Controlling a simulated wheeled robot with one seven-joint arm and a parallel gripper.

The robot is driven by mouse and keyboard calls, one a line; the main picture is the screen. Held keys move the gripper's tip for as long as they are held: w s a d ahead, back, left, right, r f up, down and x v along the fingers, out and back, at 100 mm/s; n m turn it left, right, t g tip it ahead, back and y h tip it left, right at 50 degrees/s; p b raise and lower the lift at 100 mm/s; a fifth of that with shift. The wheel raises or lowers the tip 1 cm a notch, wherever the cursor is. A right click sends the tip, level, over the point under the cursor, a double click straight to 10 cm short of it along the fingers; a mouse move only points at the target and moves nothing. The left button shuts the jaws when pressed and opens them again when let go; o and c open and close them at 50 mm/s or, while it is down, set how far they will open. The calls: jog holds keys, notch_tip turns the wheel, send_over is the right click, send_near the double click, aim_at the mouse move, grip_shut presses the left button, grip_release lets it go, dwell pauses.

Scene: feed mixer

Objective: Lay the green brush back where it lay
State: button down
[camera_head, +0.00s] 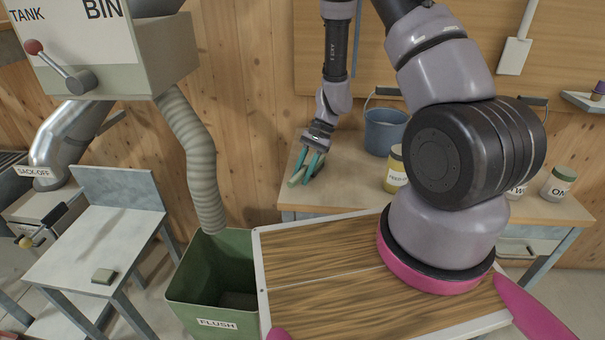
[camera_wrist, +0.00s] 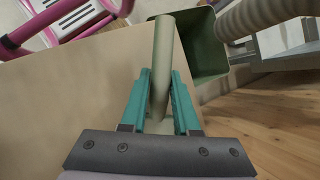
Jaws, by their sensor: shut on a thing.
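My gripper (camera_head: 311,168) is at the left end of the back bench (camera_head: 345,178), with its teal fingers pointing down and to the left. It is shut on the green brush (camera_head: 296,179), a pale grey-green piece. In the wrist view the brush (camera_wrist: 164,60) shows as a long rounded bar between the two fingers, reaching out past their tips. Its bristles cannot be made out. The brush is over or at the bench's left front edge; I cannot tell whether it touches the top.
A blue bucket (camera_head: 384,131) and a yellow jar (camera_head: 396,170) stand right of my gripper. More jars, one of them white (camera_head: 558,183), stand further right. The green FLUSH bin (camera_head: 213,275) stands below the hose (camera_head: 199,165). A small green block (camera_head: 103,276) lies on the left table.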

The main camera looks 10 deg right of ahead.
jog(key=shift+f, duration=0.15)
jog(key=c, duration=0.7)
grip_release()
jog(key=shift+o, duration=0.2)
jog(key=v, duration=1.2)
jog(key=s+d+r+n+t+h, duration=0.1)
jog(key=s+r+t, duration=0.1)
jog(key=r, duration=0.8)
jog(key=s+r+n+t, duration=0.1)
jog(key=s+r+t, duration=0.1)
jog(key=r, duration=0.8)
jog(key=s+d+r+n+t+h, duration=0.1)
jog(key=s+r+t, duration=0.5)
jog(key=s+r, duration=0.7)
jog(key=shift+s+d+r+h, duration=0.25)
jog(key=shift+d+r+h, duration=0.1)
jog(key=shift+d+h, duration=0.5)
jog(key=shift+d, duration=0.1)
